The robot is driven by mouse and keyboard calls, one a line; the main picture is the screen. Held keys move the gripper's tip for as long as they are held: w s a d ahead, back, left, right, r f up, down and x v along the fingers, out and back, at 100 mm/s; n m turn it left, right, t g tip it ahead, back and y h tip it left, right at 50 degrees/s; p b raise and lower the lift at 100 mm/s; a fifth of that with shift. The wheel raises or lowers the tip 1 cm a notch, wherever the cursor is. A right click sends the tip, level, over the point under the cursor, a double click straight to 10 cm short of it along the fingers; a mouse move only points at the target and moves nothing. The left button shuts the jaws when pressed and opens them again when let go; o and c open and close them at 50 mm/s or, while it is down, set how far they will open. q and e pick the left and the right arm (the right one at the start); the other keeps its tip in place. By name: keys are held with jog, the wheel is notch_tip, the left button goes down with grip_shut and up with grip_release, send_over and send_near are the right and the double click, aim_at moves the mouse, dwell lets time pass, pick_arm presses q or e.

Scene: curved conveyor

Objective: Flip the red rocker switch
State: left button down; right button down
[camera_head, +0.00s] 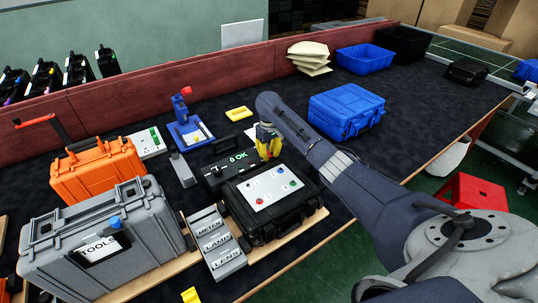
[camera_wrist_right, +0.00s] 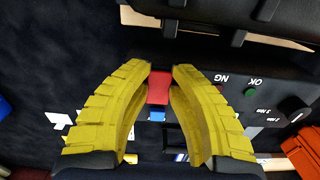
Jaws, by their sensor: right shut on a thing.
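The red rocker switch (camera_wrist_right: 158,88) shows in the wrist view as a small red block on a dark panel, beside the letters NG and OK. My right gripper (camera_wrist_right: 160,72) has curved yellow fingers, with their tips closed on the two sides of the red switch. In the head view the right gripper (camera_head: 268,144) points down at the right end of the black box with the OK display (camera_head: 238,157). The switch is hidden there behind the fingers. I cannot tell which way the rocker is tipped. My left gripper is not in view.
A black case with a white button panel (camera_head: 268,190) stands just in front of the box. A grey label rack (camera_head: 215,244), grey toolbox (camera_head: 100,245) and orange case (camera_head: 98,170) are to the left. A blue case (camera_head: 346,111) stands behind my right arm.

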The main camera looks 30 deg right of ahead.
jog(key=shift+f, duration=0.1)
jog(key=shift+w+g, duration=0.15)
jog(key=shift+g, duration=1.15)
jog(key=c, duration=1.1)
grip_release()
jog(key=shift+r, duration=0.2)
jog(key=v, duration=1.2)
jog(key=shift+w+f, duration=0.1)
jog(key=shift+w, duration=0.15)
